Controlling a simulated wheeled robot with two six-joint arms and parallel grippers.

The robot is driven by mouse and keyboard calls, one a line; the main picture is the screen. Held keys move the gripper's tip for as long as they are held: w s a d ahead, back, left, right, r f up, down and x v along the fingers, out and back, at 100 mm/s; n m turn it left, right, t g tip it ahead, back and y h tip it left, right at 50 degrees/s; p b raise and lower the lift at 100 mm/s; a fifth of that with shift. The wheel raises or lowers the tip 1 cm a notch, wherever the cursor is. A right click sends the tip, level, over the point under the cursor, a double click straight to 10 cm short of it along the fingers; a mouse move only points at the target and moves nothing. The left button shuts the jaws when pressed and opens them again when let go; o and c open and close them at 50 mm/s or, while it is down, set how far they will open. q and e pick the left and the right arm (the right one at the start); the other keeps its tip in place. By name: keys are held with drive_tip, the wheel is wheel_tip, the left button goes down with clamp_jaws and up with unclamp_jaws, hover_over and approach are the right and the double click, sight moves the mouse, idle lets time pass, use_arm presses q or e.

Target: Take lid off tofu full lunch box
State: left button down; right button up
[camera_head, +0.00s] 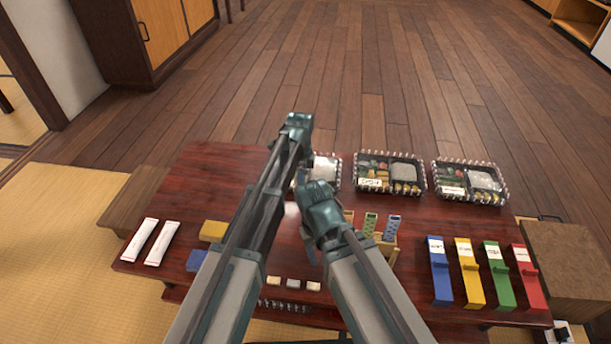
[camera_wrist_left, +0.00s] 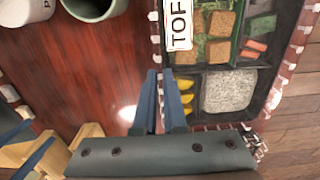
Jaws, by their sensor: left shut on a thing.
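The tofu lunch box, with a white label reading "TOF" (camera_wrist_left: 178,24), shows in the left wrist view with tofu, greens, yellow pieces and rice. In the head view the same box (camera_head: 328,172) is mostly hidden behind my arms. My left gripper (camera_wrist_left: 162,80) is shut at the box's near rim. It appears to hold the lid's edge; the lid is clear and hard to make out. My right gripper (camera_wrist_left: 42,132) shows two blue fingers apart, over the yellow wooden stand.
Two more lunch boxes (camera_head: 391,190) (camera_head: 469,197) stand to the right. Blue, yellow, green and red cases (camera_head: 440,280) line the right front. Two white packets (camera_head: 162,243) lie at left. Bare tabletop (camera_wrist_left: 75,80) lies before the box.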

use_arm(q)
drive_tip(key=shift+r, duration=0.1)
drive_tip(key=shift+r+p, duration=2.45)
drive_tip(key=shift+p, duration=0.05)
use_arm(e)
drive_tip(key=shift+r, duration=2.5)
use_arm(q)
wheel_tip(320, 180, up, 5)
drive_tip(key=p, duration=0.5)
use_arm(e)
wheel_tip(320, 180, up, 5)
drive_tip(key=shift+r, duration=0.1)
use_arm(q)
drive_tip(key=shift+r, duration=0.15)
use_arm(e)
drive_tip(key=shift+r, duration=0.1)
